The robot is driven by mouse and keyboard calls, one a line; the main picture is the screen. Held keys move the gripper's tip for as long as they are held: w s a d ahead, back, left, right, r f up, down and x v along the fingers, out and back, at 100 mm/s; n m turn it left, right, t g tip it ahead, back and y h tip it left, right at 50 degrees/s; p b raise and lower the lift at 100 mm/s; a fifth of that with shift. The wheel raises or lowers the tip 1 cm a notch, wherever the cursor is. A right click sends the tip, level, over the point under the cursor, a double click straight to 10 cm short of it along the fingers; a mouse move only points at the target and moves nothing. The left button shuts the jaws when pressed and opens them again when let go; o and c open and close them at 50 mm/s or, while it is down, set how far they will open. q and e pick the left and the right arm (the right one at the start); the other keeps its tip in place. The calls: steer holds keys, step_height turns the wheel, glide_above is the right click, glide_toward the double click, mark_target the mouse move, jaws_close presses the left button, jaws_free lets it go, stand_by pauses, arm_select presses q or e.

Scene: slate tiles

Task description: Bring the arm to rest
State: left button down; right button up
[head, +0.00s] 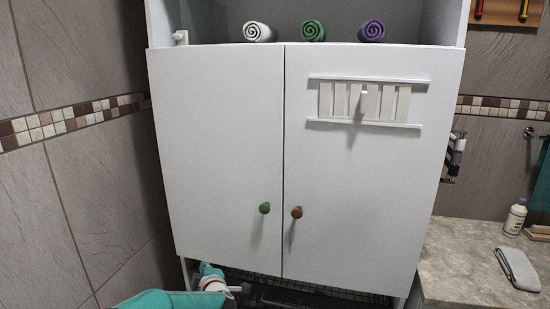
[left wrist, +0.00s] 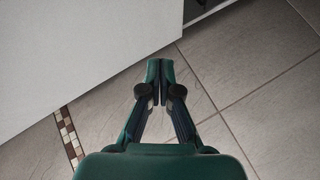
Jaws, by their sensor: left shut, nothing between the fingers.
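My left arm (head: 165,299) comes in at the bottom left of the head view, teal and white, low in front of the cabinet's lower edge. In the left wrist view my left gripper (left wrist: 160,70) is shut, its dark green fingertips together with nothing between them. A white panel (left wrist: 75,50) fills the upper left of that view, close beyond the fingertips. In the head view the gripper's fingers are hard to make out against the dark space under the doors. My right gripper is in neither view.
The white cabinet (head: 215,150) has two shut doors with a green knob (head: 264,208) and a brown knob (head: 297,212). Rolled towels (head: 313,31) lie on its shelf. A stone counter (head: 455,255) at right holds a bottle (head: 515,217) and a grey cloth (head: 517,268). Tiled wall stands at left.

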arm_select(q)
steer(key=s+a+f+m+g+h, duration=0.2)
steer(key=s+f+m+g+h, duration=0.4)
steer(key=s+f, duration=1.25)
steer(key=s+d+f+m+g+h, duration=0.1)
steer(key=s+d+f+m+g, duration=0.1)
steer(key=s, duration=0.6)
steer(key=s+d+f+m+g+h, duration=0.1)
steer(key=s+d+m, duration=0.3)
steer(key=s, duration=0.5)
steer(key=s+d+f+m+g+h, duration=0.1)
steer(key=s+d+f+m+g, duration=0.2)
steer(key=s, duration=0.5)
steer(key=shift+s+d+f+h, duration=0.2)
steer(key=shift+d+f+h, duration=0.15)
steer(key=shift+f+h, duration=0.1)
